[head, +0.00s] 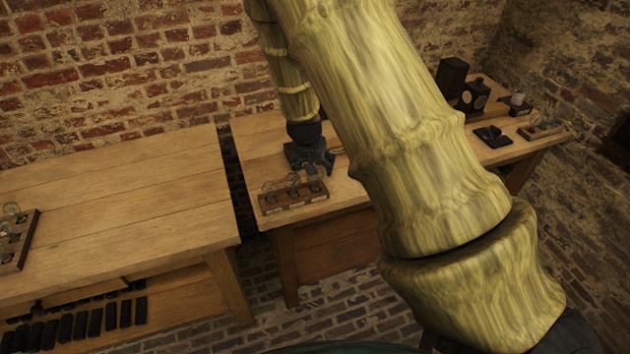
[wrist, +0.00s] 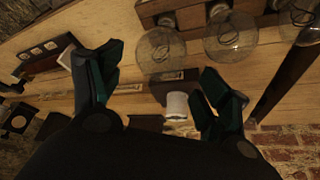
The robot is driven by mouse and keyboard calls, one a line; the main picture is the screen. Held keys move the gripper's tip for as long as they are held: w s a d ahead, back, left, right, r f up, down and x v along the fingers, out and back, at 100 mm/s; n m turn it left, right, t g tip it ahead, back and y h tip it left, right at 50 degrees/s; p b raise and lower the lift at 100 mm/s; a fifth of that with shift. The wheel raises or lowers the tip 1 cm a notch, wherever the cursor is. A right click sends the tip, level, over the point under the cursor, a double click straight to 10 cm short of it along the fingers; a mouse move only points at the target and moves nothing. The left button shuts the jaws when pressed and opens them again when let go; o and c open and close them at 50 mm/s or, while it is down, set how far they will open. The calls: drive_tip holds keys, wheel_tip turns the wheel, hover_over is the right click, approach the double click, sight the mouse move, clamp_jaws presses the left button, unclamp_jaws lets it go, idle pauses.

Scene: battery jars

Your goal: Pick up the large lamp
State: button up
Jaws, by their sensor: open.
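Several clear glass bulbs stand on a wooden rack (head: 293,204) on the right-hand table. In the wrist view they line the top: a left bulb (wrist: 160,50), a middle bulb (wrist: 231,38) and a right bulb (wrist: 300,18) cut by the frame edge. I cannot tell which is the large lamp. My gripper (head: 310,165) is over the table just behind the rack in the head view. In the wrist view my gripper (wrist: 160,82) has its fingers spread apart with nothing held; the left and middle bulbs lie beyond the fingertips, toward the top.
A white cup-like piece on a dark base (wrist: 177,106) shows between the fingers. Dark boxes (head: 452,78) and small devices stand at the table's right end. A left table (head: 120,190), across a narrow gap, holds another rack (head: 14,250). My arm hides part of the right table.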

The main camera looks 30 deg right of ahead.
drive_tip(key=shift+p+x, duration=1.05)
drive_tip(key=shift+x, duration=1.3)
drive_tip(key=shift+s, duration=0.2)
drive_tip(key=c, duration=1.1)
